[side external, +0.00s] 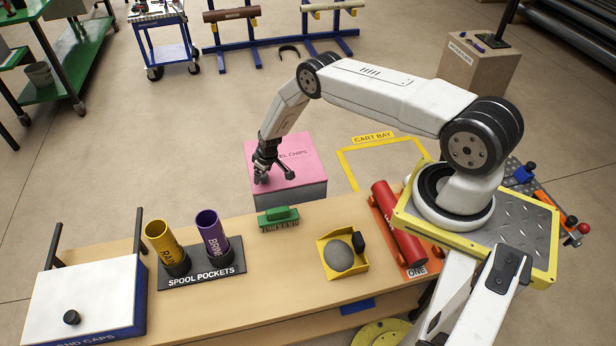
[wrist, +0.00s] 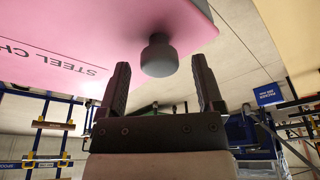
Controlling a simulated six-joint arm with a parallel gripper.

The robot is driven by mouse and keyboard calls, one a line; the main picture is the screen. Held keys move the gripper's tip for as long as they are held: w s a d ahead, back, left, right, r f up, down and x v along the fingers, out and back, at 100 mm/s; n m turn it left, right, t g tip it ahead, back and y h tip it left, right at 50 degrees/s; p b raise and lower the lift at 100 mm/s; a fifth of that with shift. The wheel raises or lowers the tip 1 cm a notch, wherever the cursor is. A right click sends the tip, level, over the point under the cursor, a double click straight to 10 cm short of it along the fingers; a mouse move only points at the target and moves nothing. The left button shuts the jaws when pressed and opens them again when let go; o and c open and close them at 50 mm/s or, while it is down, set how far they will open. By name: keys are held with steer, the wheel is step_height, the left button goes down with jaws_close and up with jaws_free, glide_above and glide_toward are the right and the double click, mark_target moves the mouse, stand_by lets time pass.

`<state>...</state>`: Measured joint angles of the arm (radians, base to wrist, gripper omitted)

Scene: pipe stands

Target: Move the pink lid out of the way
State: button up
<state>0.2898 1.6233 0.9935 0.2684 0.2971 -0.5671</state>
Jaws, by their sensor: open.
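The pink lid (side external: 307,158) lies flat on a grey box (side external: 300,193) behind the table, with lettering partly readable as "EL CHIPS". My gripper (side external: 273,176) is over the lid's left part, fingers pointing down, and hides some of it. In the wrist view the pink lid (wrist: 105,35) fills the upper left, lettered "STEEL CH". Its dark round knob (wrist: 158,55) appears between the tips of my open gripper (wrist: 160,62), with space on both sides. I cannot tell whether the tips are level with the knob.
A yellow-taped floor area marked CART BAY (side external: 375,162) is right of the box. On the table (side external: 240,290) are a green brush (side external: 278,217), yellow tray (side external: 343,272), red cylinder (side external: 398,222), spool pockets (side external: 200,273) with yellow and purple tubes, and a white-lidded END CAPS box (side external: 85,295).

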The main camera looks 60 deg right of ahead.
steer(key=shift+r, duration=0.15)
steer(key=shift+w+v, duration=0.25)
steer(key=shift+v, duration=0.85)
steer(key=shift+w+v, duration=0.25)
steer(key=shift+v, duration=0.8)
steer(key=shift+w+v, duration=0.3)
steer(key=shift+v, duration=0.8)
steer(key=shift+r, duration=0.25)
steer(key=shift+a+r, duration=0.1)
steer(key=shift+r, duration=0.05)
steer(key=s+a+r, duration=0.3)
steer(key=a+r, duration=0.1)
steer(key=r, duration=0.6)
steer(key=s+a+r, duration=0.3)
steer(key=a+r, duration=0.1)
steer(key=r, duration=0.5)
steer(key=s+a+r, duration=0.3)
steer(key=s+r, duration=0.2)
steer(key=s, duration=0.4)
steer(key=s+a+r, duration=0.3)
steer(key=s+r, duration=0.2)
steer(key=s, duration=0.5)
steer(key=shift+s+a+r, duration=0.15)
steer(key=shift+r, duration=0.25)
